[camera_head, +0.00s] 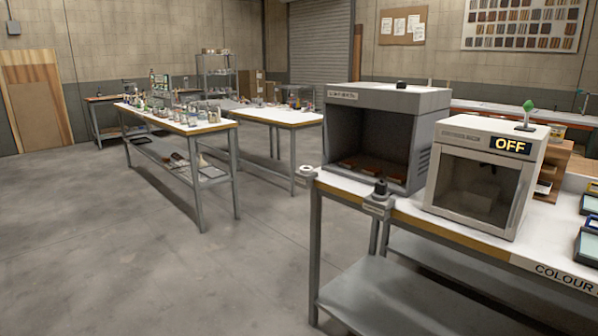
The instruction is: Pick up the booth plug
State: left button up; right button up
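A small black plug-like piece (380,187) stands upright on a grey block (377,207) at the front edge of the near table. I take it for the booth plug, but it is too small to be sure. The grey booth (418,102), open at the front, stands just behind it on the table. A small black object (401,85) sits on top of the booth. Neither of my grippers is in view.
A white cabinet (447,185) showing OFF stands right of the booth on the near table (340,187). A white ring-shaped piece (306,172) is at the table's left corner. Cluttered benches (215,127) stand farther back. The floor (130,255) at left is clear.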

aim_at(380, 188)
jog(key=i+j+z, duration=0.15)
jog(key=i, duration=0.4)
jog(key=i+j+z, duration=0.1)
jog(key=i+j, duration=0.3)
jog(key=i, duration=0.1)
